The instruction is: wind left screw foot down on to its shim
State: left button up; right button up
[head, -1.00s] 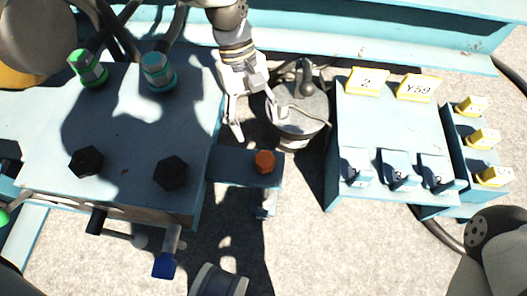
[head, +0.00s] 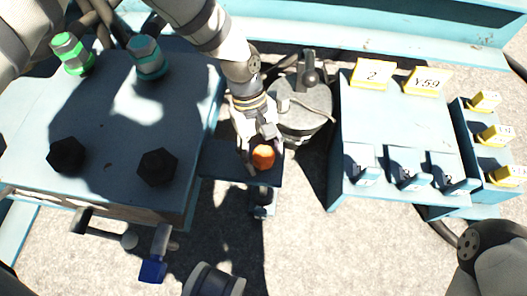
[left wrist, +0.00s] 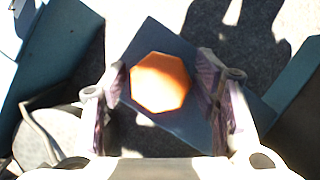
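The orange hex head (head: 263,157), apparently the top of the screw foot, sits on a dark blue plate (head: 222,163) that juts from the large blue block. My left gripper (head: 262,160) points down at the head. In the left wrist view the orange head (left wrist: 160,82) lies between the two fingers of my left gripper (left wrist: 162,88). A narrow gap shows on each side, so the gripper looks open around it. A small blue-grey part (head: 262,205) shows just below the plate. I cannot make out the shim. My right gripper is out of view.
A round grey pot-like housing (head: 303,110) stands close to the right of my left gripper. A blue stand (head: 390,125) with yellow tags and several switches is farther right. The large block (head: 110,120) with black and green-ringed bolts lies left.

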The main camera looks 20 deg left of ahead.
pick_arm(q)
jog(key=c, duration=0.7)
jog(key=shift+m, duration=0.3)
jog(key=m, duration=0.2)
jog(key=m+g+y, duration=0.1)
jog(key=m, duration=0.1)
jog(key=shift+w+m+y, duration=0.1)
jog(key=shift+m+y, duration=0.2)
jog(key=m+y, duration=0.1)
jog(key=m, duration=0.1)
jog(key=m+y, duration=0.1)
jog(key=m, duration=0.2)
jog(key=shift+m+g, duration=0.3)
jog(key=shift+m+p, duration=0.3)
jog(key=o, duration=1.1)
